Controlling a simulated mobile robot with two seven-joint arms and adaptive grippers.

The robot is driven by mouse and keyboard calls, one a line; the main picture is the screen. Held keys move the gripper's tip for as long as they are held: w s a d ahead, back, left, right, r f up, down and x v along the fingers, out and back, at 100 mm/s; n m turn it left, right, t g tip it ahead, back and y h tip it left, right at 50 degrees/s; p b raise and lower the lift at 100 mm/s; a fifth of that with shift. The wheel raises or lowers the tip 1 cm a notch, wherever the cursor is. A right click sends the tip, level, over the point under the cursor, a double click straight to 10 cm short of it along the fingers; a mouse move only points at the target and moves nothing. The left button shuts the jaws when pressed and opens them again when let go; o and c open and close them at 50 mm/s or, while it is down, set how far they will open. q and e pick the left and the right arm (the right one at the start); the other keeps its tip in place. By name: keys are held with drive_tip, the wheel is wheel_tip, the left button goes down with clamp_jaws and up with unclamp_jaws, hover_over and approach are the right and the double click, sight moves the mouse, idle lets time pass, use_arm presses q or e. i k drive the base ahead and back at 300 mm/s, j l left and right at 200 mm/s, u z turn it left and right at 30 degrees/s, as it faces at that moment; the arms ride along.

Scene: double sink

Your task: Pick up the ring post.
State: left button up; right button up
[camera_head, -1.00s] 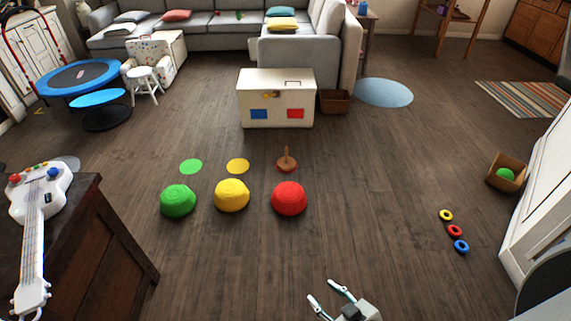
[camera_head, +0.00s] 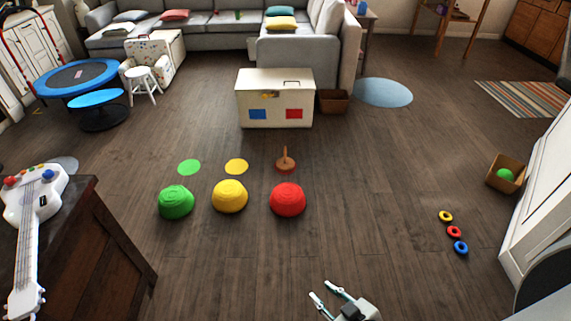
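The ring post (camera_head: 285,162) is a small brown round base with an upright peg. It stands on the wooden floor behind the red dome (camera_head: 288,199). No rings are on it. My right gripper (camera_head: 322,291) is at the bottom edge of the head view, nearer to me than the post and well apart from it. Its two fingers are spread, with nothing between them. My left gripper is not in view.
Green (camera_head: 176,202) and yellow (camera_head: 229,196) domes stand left of the red one. Three coloured rings (camera_head: 454,232) lie on the floor at right. A white chest (camera_head: 275,99) is behind the post. A dark cabinet (camera_head: 80,250) holds a toy guitar (camera_head: 36,215).

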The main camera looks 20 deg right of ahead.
sight(284, 164)
drive_tip(key=i+l, duration=0.35)
drive_tip(key=l, duration=0.15)
drive_tip(key=i+l, duration=0.4)
drive_tip(key=i+l+u, duration=0.1)
drive_tip(key=i+l, duration=0.25)
drive_tip(key=l, duration=0.2)
drive_tip(key=i+l, duration=0.35)
drive_tip(key=l, duration=0.15)
drive_tip(key=i+l, duration=0.35)
drive_tip(key=l, duration=0.2)
drive_tip(key=i+l+u, duration=0.1)
drive_tip(key=i+l, duration=0.6)
drive_tip(key=l, duration=0.35)
drive_tip(key=i+l, duration=0.35)
drive_tip(key=l, duration=0.2)
